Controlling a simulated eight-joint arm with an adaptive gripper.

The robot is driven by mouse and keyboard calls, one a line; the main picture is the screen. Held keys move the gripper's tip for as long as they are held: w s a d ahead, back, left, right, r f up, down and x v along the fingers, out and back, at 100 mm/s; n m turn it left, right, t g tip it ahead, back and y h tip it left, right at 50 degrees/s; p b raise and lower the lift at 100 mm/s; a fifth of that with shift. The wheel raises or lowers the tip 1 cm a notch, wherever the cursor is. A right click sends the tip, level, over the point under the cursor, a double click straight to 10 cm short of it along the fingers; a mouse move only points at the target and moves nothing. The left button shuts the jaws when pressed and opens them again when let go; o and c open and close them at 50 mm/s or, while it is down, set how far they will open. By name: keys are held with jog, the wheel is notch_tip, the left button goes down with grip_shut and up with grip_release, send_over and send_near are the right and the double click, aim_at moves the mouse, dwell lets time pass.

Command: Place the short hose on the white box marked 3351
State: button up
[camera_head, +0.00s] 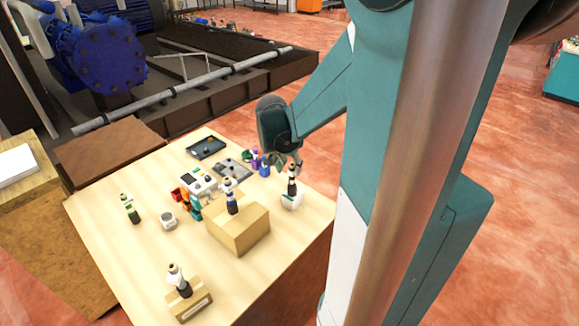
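My gripper (287,164) is above the right side of the light wooden table (110,218), fingers pointing down. It is small in view, and I cannot tell whether it is open or shut. Just below it, a small white container (292,201) stands near the table's right edge with a dark bottle-like piece (292,186) upright on or in it. I cannot tell whether the gripper touches this piece. No marking 3351 is legible, so I cannot tell whether this is the white box of that number. I cannot make out the short hose with certainty.
A cardboard box (238,236) and a smaller one (191,304) each carry a bottle-like piece. A dark tray (207,148), a white device (199,182), a green bottle (132,214), a grey cup (169,220) and blue bottles (264,169) stand around.

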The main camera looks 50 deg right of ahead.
dwell(0.4)
jog(key=shift+w+a+r, duration=0.15)
jog(key=shift+a+r, duration=0.15)
jog(key=shift+a, duration=0.25)
jog(key=s+a+r+n+t+y, duration=0.1)
jog(key=a+n, duration=0.4)
jog(key=a, duration=0.8)
jog(key=s+a+r+n+t+y, duration=0.1)
jog(key=s+a+r+n+t, duration=0.2)
jog(key=a, duration=1)
jog(key=s+a+r+n+t+y, duration=0.2)
jog(key=s+a+r+n, duration=0.2)
jog(key=a, duration=0.9)
notch_tip(320, 180, up, 2)
jog(key=n, duration=0.3)
jog(key=shift+a, duration=0.15)
